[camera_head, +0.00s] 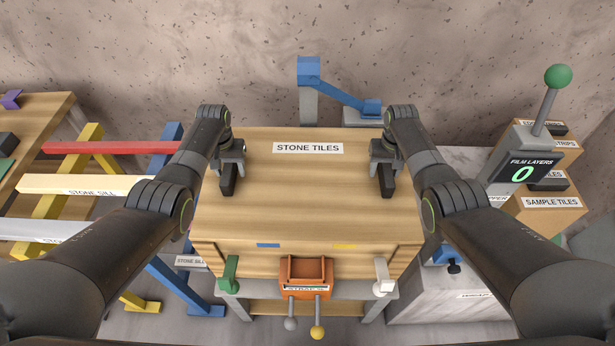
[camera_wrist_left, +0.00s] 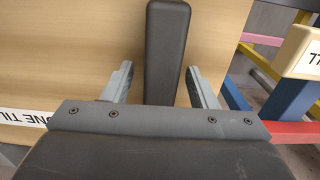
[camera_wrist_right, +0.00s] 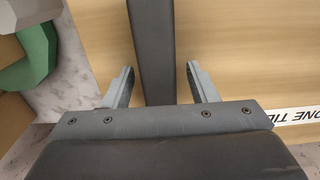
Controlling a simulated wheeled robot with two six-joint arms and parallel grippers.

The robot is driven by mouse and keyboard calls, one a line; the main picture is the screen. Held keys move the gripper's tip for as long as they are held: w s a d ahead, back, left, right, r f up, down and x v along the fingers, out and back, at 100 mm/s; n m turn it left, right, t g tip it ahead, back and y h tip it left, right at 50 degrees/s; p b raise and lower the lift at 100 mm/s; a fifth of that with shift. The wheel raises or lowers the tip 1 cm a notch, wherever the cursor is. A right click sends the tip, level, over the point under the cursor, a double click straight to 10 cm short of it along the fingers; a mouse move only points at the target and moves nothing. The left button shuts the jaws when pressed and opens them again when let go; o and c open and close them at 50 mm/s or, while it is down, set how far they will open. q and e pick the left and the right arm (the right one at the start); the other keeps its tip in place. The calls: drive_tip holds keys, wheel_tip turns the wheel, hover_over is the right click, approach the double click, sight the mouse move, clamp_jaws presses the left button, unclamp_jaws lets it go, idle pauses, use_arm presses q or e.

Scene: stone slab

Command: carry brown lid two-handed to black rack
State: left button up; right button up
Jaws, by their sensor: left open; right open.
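The brown wooden lid (camera_head: 305,195), labelled STONE TILES, lies flat on a wooden crate in the middle of the head view. It has a dark bar handle (camera_head: 229,182) near its left edge and another dark handle (camera_head: 387,182) near its right edge. My left gripper (camera_head: 231,160) is open over the left handle; in the left wrist view its fingers stand either side of the handle (camera_wrist_left: 166,45). My right gripper (camera_head: 382,160) is open over the right handle, with fingers either side of it (camera_wrist_right: 153,50) in the right wrist view. I see no black rack.
A blue and yellow trestle (camera_head: 165,165) with stone sills stands at the left. A grey cabinet (camera_head: 450,300) and a display with a green-knobbed lever (camera_head: 556,76) stand at the right. An orange holder (camera_head: 306,271) is at the crate's front. A blue post (camera_head: 308,72) stands behind.

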use_arm(q)
drive_tip(key=shift+f, duration=0.25)
use_arm(e)
drive_tip(key=shift+f, duration=0.3)
use_arm(q)
clamp_jaws()
use_arm(e)
clamp_jaws()
idle(0.8)
use_arm(q)
drive_tip(key=shift+w+r, duration=0.1)
drive_tip(key=shift+r, duration=0.05)
use_arm(e)
drive_tip(key=shift+w+r, duration=0.1)
drive_tip(key=shift+r, duration=0.1)
